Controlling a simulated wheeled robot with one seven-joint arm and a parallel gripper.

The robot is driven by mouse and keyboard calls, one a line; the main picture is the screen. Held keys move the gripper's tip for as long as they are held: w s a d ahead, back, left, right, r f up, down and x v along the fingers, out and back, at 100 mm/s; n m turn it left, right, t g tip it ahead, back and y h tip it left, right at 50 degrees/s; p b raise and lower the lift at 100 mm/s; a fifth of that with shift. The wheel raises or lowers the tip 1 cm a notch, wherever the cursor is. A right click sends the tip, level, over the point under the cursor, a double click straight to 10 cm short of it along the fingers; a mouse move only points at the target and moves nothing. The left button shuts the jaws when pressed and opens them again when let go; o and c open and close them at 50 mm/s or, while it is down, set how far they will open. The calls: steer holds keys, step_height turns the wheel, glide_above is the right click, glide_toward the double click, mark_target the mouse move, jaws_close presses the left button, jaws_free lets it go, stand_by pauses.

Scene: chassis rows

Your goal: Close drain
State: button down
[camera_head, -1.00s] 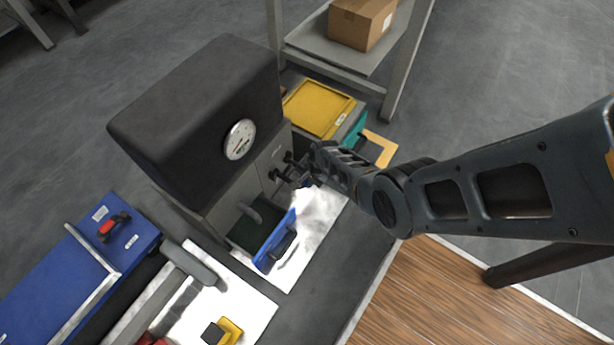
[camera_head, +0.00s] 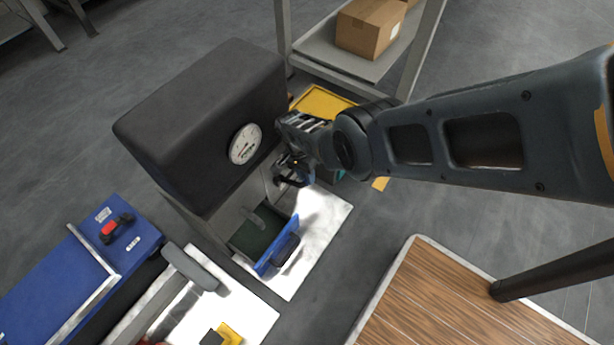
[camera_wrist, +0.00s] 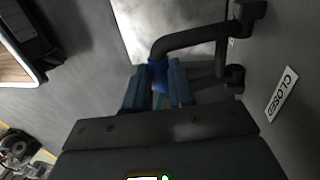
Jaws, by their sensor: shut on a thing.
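The drain appears to be worked by a dark bent lever (camera_wrist: 190,38) with a blue sleeve (camera_wrist: 158,74) at its end, on the grey front of the cabinet. My gripper (camera_wrist: 158,84) has its two fingers on either side of the sleeve, shut on it. A white label reading CLOSED (camera_wrist: 281,94) is on the grey face right of the lever in the wrist view. In the head view my gripper (camera_head: 292,174) is at the cabinet front, below the round gauge (camera_head: 245,144). The fingertips and lever there are dark and partly hidden by my wrist.
The cabinet has a black top (camera_head: 200,115). Below my gripper, a blue flap (camera_head: 276,247) stands open at a compartment, above a white mat (camera_head: 318,225). A yellow-topped box (camera_head: 322,101) is behind my wrist. A blue case (camera_head: 75,265) lies left, a wooden-topped table (camera_head: 440,300) right.

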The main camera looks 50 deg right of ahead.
steer(key=shift+w+r, duration=0.1)
steer(key=shift+w, duration=0.05)
steer(key=shift+w+r, duration=0.5)
steer(key=shift+w, duration=0.15)
steer(key=c, duration=1.3)
jaws_free()
steer(key=o, duration=0.4)
steer(key=shift+s, duration=0.1)
steer(key=shift+c, duration=0.2)
steer(key=shift+s, duration=0.1)
